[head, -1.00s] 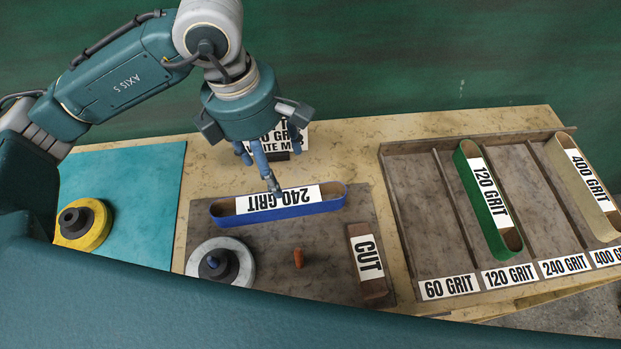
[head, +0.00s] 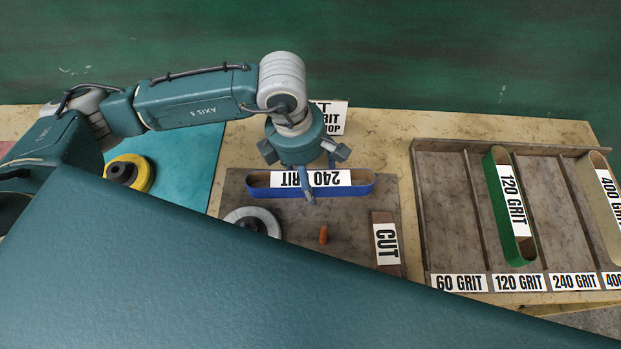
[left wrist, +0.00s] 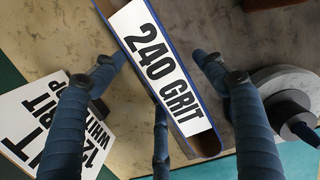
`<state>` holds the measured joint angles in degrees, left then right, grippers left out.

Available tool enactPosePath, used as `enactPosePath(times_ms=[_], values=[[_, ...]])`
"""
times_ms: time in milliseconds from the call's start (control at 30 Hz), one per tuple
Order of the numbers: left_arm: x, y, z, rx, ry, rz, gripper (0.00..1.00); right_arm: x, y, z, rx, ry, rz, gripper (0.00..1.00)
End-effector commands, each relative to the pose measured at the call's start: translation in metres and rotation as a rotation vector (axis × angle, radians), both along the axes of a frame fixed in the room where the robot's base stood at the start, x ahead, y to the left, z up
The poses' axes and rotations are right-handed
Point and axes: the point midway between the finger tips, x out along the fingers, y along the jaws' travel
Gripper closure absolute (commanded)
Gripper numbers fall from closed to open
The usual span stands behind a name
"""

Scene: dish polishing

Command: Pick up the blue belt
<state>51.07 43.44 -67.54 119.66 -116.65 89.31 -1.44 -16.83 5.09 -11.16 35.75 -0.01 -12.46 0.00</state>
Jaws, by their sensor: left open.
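The blue belt (head: 353,189), a flattened loop with a white "240 GRIT" label, stands on the dark board (head: 285,215) in the head view. My left gripper (head: 307,192) is open above the belt's middle, pointing down, and partly covers the label. In the left wrist view the belt (left wrist: 183,118) runs between the spread fingers of the left gripper (left wrist: 160,75), with fingers on both sides of it. Nothing is gripped. Whether a finger touches the belt, I cannot tell. My right gripper is not in view.
A grey disc (head: 263,218), an orange peg (head: 323,235) and a "CUT" block (head: 385,245) are on the board. A sign (head: 332,118) stands behind. A tray (head: 447,200) at right holds green (head: 525,245) and tan belts (head: 599,185). A yellow wheel (head: 143,175) is at left.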

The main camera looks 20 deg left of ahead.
Motion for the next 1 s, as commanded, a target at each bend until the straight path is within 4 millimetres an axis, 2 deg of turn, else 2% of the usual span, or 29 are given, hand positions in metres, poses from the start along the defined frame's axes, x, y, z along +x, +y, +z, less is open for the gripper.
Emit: enactPosePath(times_ms=[100, 133, 400, 767, 867, 1000], values=[[0.000, 0.000, 0.000, 0.000, 0.000, 0.000, 0.28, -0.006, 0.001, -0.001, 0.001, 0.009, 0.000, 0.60], [0.000, 0.000, 0.000, 0.000, 0.000, 0.000, 0.32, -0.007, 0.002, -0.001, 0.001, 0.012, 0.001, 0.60], [0.000, 0.000, 0.001, -0.001, 0.000, -0.001, 0.83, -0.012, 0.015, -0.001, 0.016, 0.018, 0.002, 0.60], [0.001, -0.001, 0.007, -0.003, -0.002, -0.001, 0.84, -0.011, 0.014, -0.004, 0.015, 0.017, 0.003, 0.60], [0.002, -0.001, 0.016, -0.003, -0.004, -0.001, 0.84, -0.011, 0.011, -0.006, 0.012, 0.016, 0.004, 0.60], [0.002, -0.001, 0.041, -0.004, -0.007, -0.001, 0.84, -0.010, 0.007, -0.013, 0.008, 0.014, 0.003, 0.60]])
